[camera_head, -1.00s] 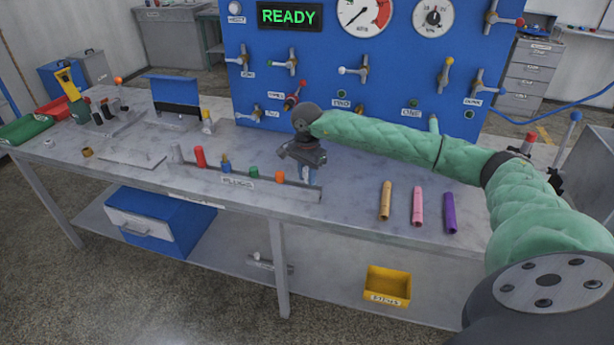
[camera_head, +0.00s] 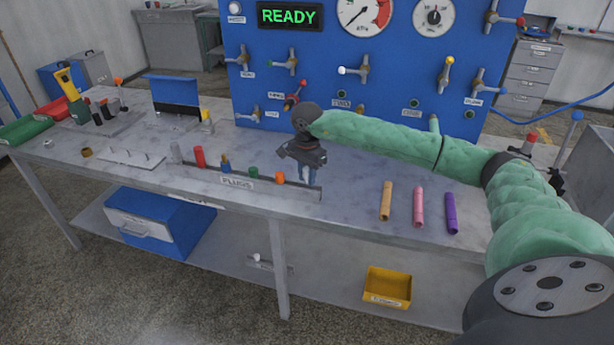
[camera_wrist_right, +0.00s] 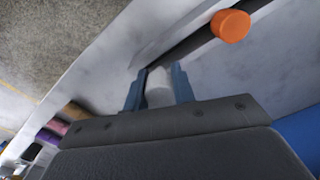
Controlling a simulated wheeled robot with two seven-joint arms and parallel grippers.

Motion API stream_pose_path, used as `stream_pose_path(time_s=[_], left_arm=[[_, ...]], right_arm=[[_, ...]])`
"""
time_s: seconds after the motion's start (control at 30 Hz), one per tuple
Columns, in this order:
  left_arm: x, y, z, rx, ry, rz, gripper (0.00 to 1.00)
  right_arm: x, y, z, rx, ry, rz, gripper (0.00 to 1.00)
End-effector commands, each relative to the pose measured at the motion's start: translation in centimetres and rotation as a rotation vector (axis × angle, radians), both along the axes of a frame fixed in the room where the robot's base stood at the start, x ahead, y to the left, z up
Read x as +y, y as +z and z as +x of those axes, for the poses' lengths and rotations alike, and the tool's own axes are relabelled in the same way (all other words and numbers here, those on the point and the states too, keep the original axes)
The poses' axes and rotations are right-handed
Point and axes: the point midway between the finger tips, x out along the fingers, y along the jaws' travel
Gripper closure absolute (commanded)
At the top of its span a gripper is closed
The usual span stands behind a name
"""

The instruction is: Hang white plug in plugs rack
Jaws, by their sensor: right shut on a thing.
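My right gripper (camera_head: 308,180) is at the right end of the plugs rack (camera_head: 306,191), pointing down. In the right wrist view its blue fingers (camera_wrist_right: 158,88) are shut on a white plug (camera_wrist_right: 158,92). The plug is beside the end of the rack's dark bar (camera_wrist_right: 190,44); whether it touches the bar I cannot tell. In the head view the plug is hidden by the gripper. The rack holds a grey, a red (camera_head: 199,157), a blue, a green (camera_head: 253,172) and an orange plug (camera_head: 280,177). The orange one (camera_wrist_right: 231,26) is nearest. My left gripper is not in view.
Tan (camera_head: 386,201), pink (camera_head: 418,206) and purple (camera_head: 451,212) tubes lie to the right on the bench. A blue panel (camera_head: 310,60) with valves stands behind. The bench front between rack and tubes is clear.

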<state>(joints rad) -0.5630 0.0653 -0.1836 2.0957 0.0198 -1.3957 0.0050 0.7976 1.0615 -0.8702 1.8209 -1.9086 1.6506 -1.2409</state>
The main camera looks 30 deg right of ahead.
Motion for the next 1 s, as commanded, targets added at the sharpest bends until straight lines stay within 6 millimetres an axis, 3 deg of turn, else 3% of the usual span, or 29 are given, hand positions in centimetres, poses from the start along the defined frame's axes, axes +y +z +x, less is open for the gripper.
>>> stream_pose_path(time_s=[1.0], left_arm=[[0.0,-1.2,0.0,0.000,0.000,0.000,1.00]], right_arm=[[0.0,-1.4,0.0,0.000,0.000,0.000,0.96]])
